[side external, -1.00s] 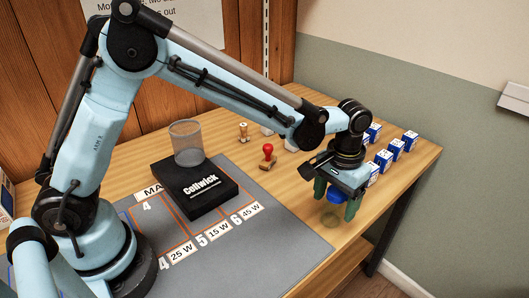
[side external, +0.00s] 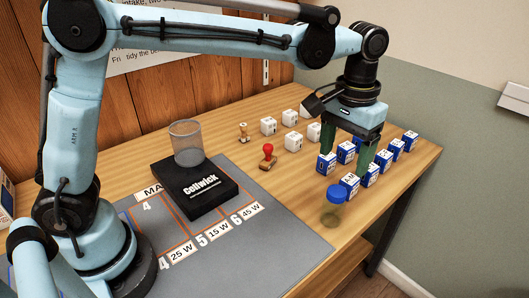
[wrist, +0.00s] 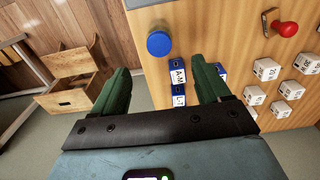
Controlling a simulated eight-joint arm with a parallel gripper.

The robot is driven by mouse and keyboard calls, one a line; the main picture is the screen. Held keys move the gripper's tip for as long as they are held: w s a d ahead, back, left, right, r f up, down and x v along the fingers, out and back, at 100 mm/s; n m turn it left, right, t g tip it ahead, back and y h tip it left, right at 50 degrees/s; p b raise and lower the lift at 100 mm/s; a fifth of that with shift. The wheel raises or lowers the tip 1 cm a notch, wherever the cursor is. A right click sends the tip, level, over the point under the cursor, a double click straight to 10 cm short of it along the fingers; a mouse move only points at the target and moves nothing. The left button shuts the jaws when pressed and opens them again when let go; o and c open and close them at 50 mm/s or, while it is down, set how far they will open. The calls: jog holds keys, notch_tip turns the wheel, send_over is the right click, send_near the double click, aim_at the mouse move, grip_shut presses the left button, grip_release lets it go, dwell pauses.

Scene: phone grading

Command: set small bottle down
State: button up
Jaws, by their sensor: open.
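The small bottle (side external: 332,212) has a blue cap and a clear body. It stands upright on the wooden table near the front edge, just right of the grey mat. In the wrist view its blue cap (wrist: 159,42) shows beyond the fingertips. My gripper (side external: 347,160) is open and empty, raised above and behind the bottle, over the blue-and-white boxes. In the wrist view its green fingers (wrist: 160,75) are wide apart with nothing held between them.
Several blue-and-white boxes (side external: 350,185) stand close behind the bottle, and several white cubes (side external: 291,142) lie further left. A red-handled stamp (side external: 268,157) stands near the mat (side external: 262,256). A black Cellwick box (side external: 200,192) carries a clear cup (side external: 187,143).

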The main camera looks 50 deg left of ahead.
jog(key=s+a+f+t, duration=0.2)
jog(key=s+a+t, duration=0.5)
jog(key=s+a, duration=0.6)
jog(key=shift+a+f, duration=0.15)
jog(key=shift+a, duration=1.65)
